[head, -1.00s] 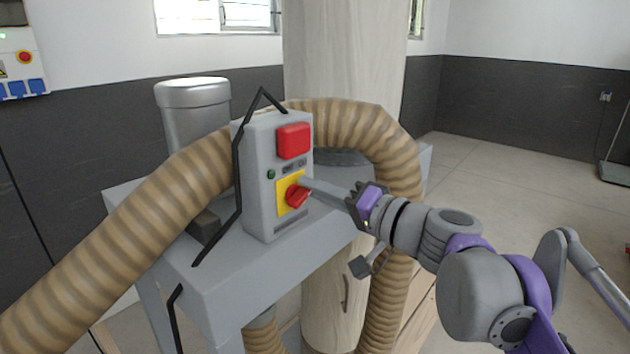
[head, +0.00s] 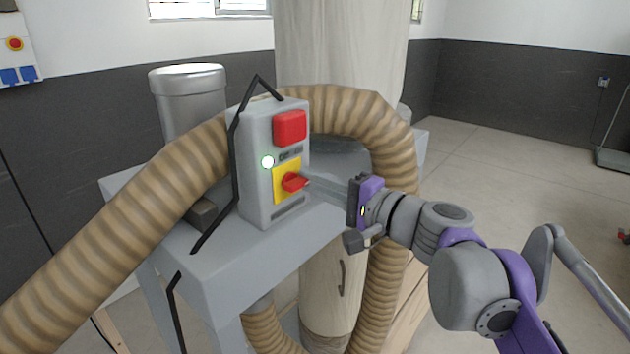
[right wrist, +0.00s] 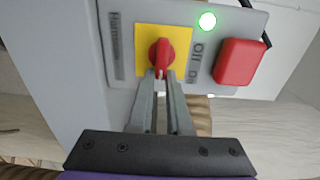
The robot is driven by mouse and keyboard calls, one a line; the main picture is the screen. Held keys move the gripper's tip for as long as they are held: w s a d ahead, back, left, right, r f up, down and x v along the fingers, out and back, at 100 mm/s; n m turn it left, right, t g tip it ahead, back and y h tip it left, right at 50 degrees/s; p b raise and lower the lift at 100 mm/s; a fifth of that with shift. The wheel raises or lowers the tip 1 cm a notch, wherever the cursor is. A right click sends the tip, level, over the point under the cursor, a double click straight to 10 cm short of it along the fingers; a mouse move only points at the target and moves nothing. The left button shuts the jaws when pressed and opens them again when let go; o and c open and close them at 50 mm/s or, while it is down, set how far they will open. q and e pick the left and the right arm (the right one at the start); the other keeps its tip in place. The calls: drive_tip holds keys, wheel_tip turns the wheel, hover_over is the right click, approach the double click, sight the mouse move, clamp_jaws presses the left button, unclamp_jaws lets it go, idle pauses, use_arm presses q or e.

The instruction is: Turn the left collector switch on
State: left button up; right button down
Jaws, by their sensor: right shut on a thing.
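The collector's grey control box (head: 258,190) stands on the grey collector frame. Its red rotary switch (head: 294,182) sits on a yellow plate (head: 280,192), under a large red button (head: 290,128). The switch knob now lies nearly level, pointing right in the head view. The indicator light (head: 267,162) glows bright; it also shows green-white in the right wrist view (right wrist: 207,20). My right gripper (head: 306,183) is shut on the red switch knob; its fingertips meet the knob's end in the right wrist view (right wrist: 162,76). My left gripper is not in view.
A ribbed tan hose (head: 130,235) arches behind the box and down both sides. A black cable (head: 236,150) runs over the box. A grey metal cylinder (head: 188,100) stands behind. Open floor (head: 500,180) lies to the right.

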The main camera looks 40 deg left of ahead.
drive_tip(key=shift+s+a+f, duration=0.1)
drive_tip(key=shift+s+f, duration=0.05)
drive_tip(key=shift+s, duration=0.05)
drive_tip(key=c, duration=1)
unclamp_jaws()
drive_tip(key=shift+o, duration=0.7)
drive_tip(key=shift+s, duration=0.2)
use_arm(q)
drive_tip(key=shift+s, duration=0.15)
use_arm(e)
drive_tip(key=shift+w, duration=0.15)
drive_tip(key=shift+d, duration=0.3)
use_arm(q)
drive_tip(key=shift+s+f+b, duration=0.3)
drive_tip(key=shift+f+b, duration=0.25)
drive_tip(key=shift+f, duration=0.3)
use_arm(e)
drive_tip(key=s+d, duration=0.1)
drive_tip(key=d, duration=0.9)
